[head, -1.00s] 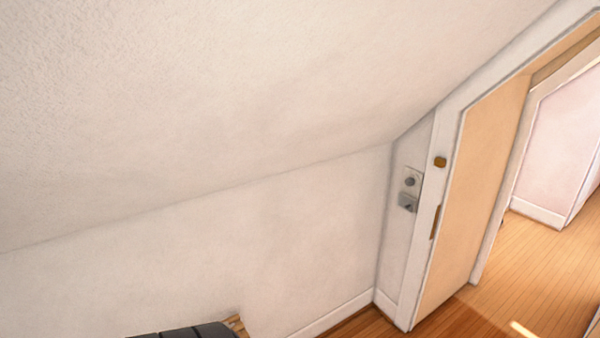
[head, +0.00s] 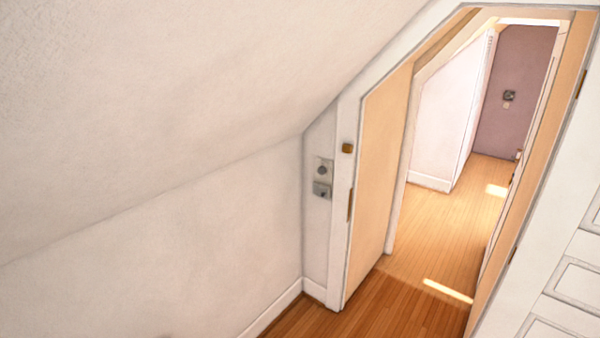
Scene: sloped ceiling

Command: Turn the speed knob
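A small round grey knob (head: 322,170) sits on a pale plate on the narrow wall just left of the doorway. Right below it is a grey metal box-like fitting (head: 322,189) with a small dark detail on its front. Both are small and far off, so I cannot read any marks or tell the knob's setting. Neither of my grippers is in the head view.
The sloped ceiling (head: 150,90) comes down low on the left. The doorway's open door (head: 380,180) stands right of the knob. Wood floor (head: 400,305) is clear before the doorway and beyond it. White panelled drawers (head: 565,285) stand at the right.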

